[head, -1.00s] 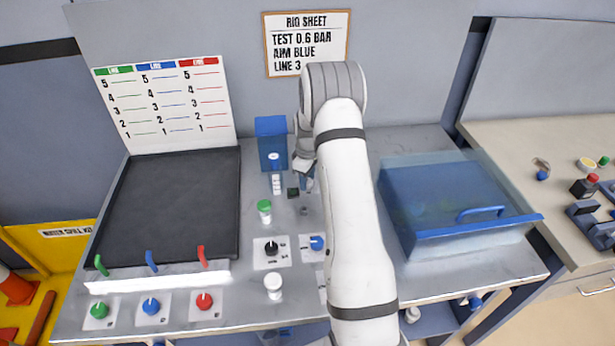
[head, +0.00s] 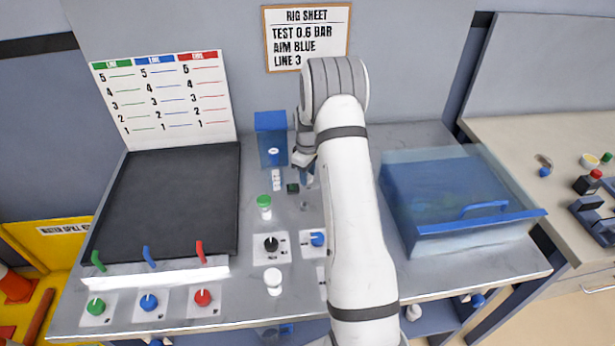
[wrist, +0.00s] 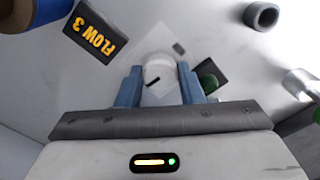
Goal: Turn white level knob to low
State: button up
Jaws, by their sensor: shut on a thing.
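The white level knob (wrist: 158,74) shows in the wrist view as a round white knob with a black pointer mark, on a pale square plate (wrist: 162,97). My gripper (wrist: 158,80) is closed around it, with one blue finger on each side. In the head view my gripper (head: 306,176) is low over the bench, partly hidden by my arm, and the knob cannot be made out there. The plate's lettering is not readable, so I cannot tell which setting the pointer marks.
A clear blue bin (head: 455,200) stands right.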

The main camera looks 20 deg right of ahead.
jog(key=o, duration=0.7)
jog(key=shift+r+b, duration=0.95)
jog(key=shift+r, duration=3)
jog(key=shift+r, duration=0.1)
